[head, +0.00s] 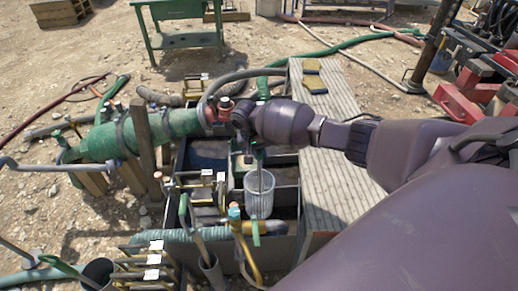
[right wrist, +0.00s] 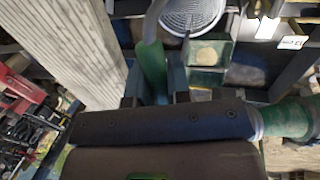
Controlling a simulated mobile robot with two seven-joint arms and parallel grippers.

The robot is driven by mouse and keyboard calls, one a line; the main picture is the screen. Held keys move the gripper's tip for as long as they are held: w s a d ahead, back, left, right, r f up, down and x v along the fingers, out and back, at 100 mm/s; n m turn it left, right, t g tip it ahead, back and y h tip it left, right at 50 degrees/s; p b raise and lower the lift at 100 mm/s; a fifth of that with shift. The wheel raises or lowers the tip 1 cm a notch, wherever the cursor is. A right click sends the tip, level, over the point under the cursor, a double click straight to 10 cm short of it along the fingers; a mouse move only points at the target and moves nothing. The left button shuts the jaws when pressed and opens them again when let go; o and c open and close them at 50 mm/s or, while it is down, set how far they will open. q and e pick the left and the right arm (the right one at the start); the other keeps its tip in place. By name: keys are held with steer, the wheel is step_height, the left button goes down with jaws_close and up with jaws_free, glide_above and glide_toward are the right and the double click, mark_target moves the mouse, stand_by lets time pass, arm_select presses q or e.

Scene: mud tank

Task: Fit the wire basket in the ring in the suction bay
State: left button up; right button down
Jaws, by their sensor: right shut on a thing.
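The wire basket (head: 259,197) is a grey mesh cup on a long handle, hanging roughly upright over the tank's middle in the head view. Part of its round mesh (right wrist: 190,14) shows at the top of the right wrist view. My right gripper (head: 256,150) is shut on the green grip of the basket's handle (right wrist: 152,68), between two dark fingers. A green box-like fitting with a pale round spot (right wrist: 208,53) lies beside the basket in the wrist view. I cannot tell whether it holds the ring; no ring is clearly visible. My left gripper is not in view.
The tank has dark dividing walls (head: 287,190). A ribbed plank walkway (head: 330,190) runs along its right side. A thick green pipe (head: 120,138) enters from the left. Yellow-handled racks and upright tools crowd the tank's near left. A green table (head: 185,38) stands behind.

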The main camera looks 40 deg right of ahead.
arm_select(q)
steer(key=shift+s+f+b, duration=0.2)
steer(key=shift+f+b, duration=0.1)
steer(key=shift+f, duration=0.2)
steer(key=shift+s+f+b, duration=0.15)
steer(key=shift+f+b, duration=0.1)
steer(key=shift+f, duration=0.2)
arm_select(e)
steer(key=shift+f, duration=2.1)
